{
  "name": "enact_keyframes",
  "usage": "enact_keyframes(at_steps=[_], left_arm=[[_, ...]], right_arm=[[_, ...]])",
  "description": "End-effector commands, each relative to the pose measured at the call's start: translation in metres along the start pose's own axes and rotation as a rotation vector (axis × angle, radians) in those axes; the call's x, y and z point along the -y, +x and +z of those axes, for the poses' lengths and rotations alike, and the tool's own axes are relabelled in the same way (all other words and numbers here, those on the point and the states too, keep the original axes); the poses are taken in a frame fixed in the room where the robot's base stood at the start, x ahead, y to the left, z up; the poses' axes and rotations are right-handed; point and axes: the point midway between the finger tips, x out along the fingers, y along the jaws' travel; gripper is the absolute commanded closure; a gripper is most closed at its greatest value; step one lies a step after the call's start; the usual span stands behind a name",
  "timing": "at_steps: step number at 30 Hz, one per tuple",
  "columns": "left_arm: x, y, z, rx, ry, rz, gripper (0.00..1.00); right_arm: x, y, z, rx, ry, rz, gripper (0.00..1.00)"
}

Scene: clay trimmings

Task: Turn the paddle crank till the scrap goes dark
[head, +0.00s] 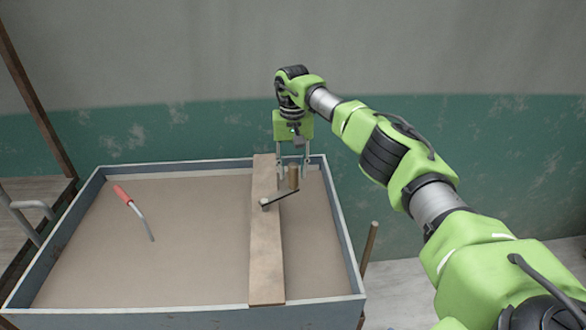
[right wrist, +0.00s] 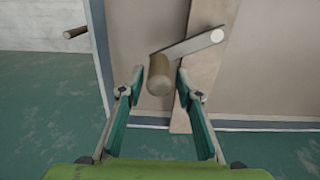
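The paddle crank (head: 280,200) is a dark arm with an upright brown knob (head: 293,178), mounted on a pale wooden board (head: 266,245) laid across the tray. The crank arm points right and slightly back from its pivot. The scrap (head: 180,255) fills the tray as a flat, even, light tan surface. My right gripper (head: 293,172) points down at the knob. In the right wrist view its fingers (right wrist: 160,82) stand apart on either side of the knob (right wrist: 159,76), with gaps showing. Any paddle below the board is hidden. My left gripper is not in view.
The grey tray (head: 345,235) has raised walls. A red-handled tool (head: 130,205) lies on the scrap at the left. A brown rod end (head: 370,240) sticks up outside the right wall. A shelf (head: 35,190) with a bent grey tube stands at the left. A green-and-grey wall is behind.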

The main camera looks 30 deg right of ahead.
Motion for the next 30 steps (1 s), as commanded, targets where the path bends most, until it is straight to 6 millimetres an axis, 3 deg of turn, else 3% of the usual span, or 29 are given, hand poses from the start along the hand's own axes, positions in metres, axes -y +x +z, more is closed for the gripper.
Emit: enact_keyframes(at_steps=[1,3,14,30], left_arm=[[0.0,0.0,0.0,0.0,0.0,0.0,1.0],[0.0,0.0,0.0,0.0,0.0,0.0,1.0],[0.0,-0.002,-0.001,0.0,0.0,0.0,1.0],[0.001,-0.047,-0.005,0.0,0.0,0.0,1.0]], right_arm=[[0.0,0.0,0.0,0.0,0.0,0.0,0.51],[0.0,0.0,0.0,0.0,0.0,0.0,0.38],[-0.001,-0.002,0.0,0.001,0.001,0.001,0.38],[-0.001,-0.054,0.0,0.0,0.001,0.002,0.38]])
